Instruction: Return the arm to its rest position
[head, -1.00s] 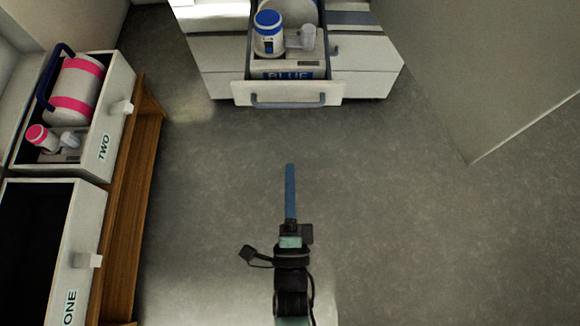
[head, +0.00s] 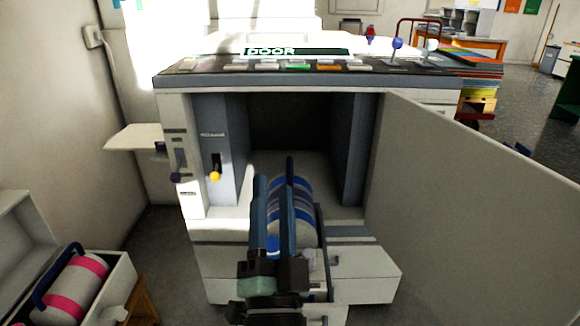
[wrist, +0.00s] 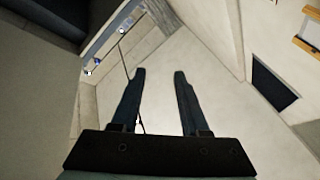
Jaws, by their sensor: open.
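My gripper (head: 276,170) is raised in the lower middle of the head view, pointing up in front of the machine's open front. In the wrist view my gripper (wrist: 159,74) shows its two dark fingers spread apart with nothing between them. The wrist camera faces pale walls and the ceiling. A cylinder with blue bands (head: 302,208) shows behind the fingers in the head view. It is partly hidden by my gripper, which does not hold it.
A large machine (head: 440,97) marked DOOR has an open cavity (head: 290,125). Its open door (head: 470,200) fills the right side. A drawer (head: 365,265) is below.

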